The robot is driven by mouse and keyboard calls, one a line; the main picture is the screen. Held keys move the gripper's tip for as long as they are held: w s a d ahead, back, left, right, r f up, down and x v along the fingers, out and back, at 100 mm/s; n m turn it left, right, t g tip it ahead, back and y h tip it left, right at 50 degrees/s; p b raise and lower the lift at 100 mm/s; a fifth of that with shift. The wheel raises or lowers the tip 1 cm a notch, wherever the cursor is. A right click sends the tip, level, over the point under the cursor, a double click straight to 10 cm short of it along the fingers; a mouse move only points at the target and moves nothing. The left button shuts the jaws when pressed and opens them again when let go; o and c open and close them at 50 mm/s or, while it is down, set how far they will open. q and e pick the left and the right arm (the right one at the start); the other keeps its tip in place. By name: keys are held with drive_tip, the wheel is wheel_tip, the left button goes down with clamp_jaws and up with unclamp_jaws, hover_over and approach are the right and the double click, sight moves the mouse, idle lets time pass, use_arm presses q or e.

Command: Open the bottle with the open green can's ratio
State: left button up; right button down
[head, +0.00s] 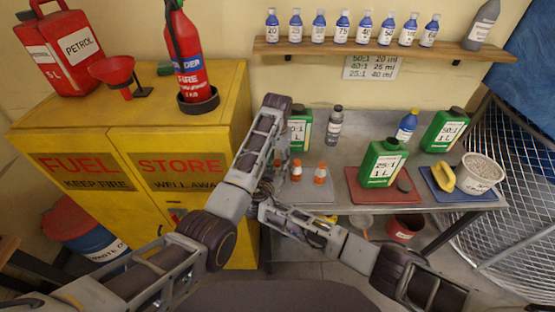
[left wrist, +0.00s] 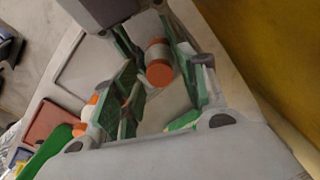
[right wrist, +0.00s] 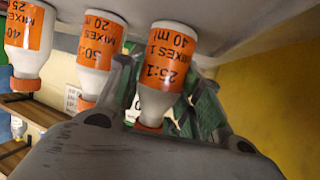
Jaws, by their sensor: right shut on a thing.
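My right gripper (right wrist: 162,95) is shut on a small bottle (right wrist: 172,45) with an orange 25:1 label, which appears inverted in the right wrist view. Its orange cap shows between the open fingers of my left gripper (left wrist: 165,68); the cap (left wrist: 160,74) appears clear of the left pads. In the head view both grippers are close together and mostly hidden by my arms. Two more orange-capped bottles (head: 296,170) (head: 320,172) stand to the right. The green 25:1 can (head: 383,163) stands on the red mat, with a dark round cap (head: 404,186) beside it.
Another green can (head: 300,130) stands behind the bottles, near a grey bottle (head: 334,126). A green 50:1 can (head: 446,130), blue bottle (head: 407,126) and white tub (head: 480,174) are at the right. A yellow cabinet (head: 90,135) borders the bench at left.

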use_arm(q)
drive_tip(key=shift+r, duration=0.1)
drive_tip(key=shift+r, duration=2.15)
